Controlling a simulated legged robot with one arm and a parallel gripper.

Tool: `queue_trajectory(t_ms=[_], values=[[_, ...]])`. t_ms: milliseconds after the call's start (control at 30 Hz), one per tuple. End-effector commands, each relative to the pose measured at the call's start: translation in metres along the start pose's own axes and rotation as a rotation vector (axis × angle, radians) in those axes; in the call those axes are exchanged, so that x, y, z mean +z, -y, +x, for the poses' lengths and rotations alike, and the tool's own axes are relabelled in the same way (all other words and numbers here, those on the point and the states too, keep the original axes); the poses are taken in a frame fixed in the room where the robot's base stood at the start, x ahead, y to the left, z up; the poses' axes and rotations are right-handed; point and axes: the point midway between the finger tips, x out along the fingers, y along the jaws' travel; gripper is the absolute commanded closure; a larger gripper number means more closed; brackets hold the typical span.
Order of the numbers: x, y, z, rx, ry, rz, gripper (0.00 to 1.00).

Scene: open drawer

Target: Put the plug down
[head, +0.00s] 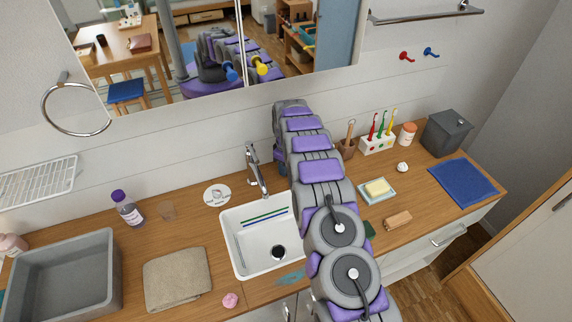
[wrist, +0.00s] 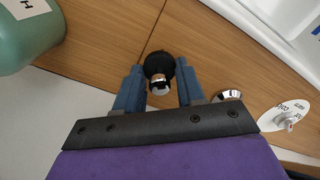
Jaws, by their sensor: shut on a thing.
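The plug (wrist: 158,68) is a black rubber piece with a chrome stem, seen in the wrist view. My gripper (wrist: 159,84) is shut on it, with a blue finger on each side. The wooden counter shows behind the plug; I cannot tell the gap between them. In the head view my arm hides the gripper and plug. The white sink (head: 238,252) has a dark drain hole (head: 278,252) in its floor. The sink's white edge also shows at the upper right of the wrist view (wrist: 292,18).
A chrome tap (head: 256,170) stands behind the sink. A white disc (wrist: 285,115) lies right of my gripper and a teal container (wrist: 28,35) stands left. A folded towel (head: 177,279) and grey basin (head: 62,284) are left of the sink. A soap dish (head: 377,191) sits on the right.

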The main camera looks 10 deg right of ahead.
Motion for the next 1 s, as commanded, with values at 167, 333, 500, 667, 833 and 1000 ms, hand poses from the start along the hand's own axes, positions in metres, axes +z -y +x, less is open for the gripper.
queue_trajectory(t_ms=[167, 333, 500, 667, 833, 1000], values=[[0.000, 0.000, 0.000, 0.000, 0.000, 0.000, 0.96], [0.000, 0.000, 0.001, 0.000, 0.000, 0.000, 0.96], [0.001, -0.001, 0.004, -0.001, 0.000, 0.000, 0.96], [0.000, 0.000, 0.007, -0.001, 0.000, 0.000, 0.96], [0.000, 0.000, 0.010, 0.000, 0.000, 0.000, 0.96], [0.000, 0.000, 0.011, 0.000, 0.000, 0.000, 0.51]])
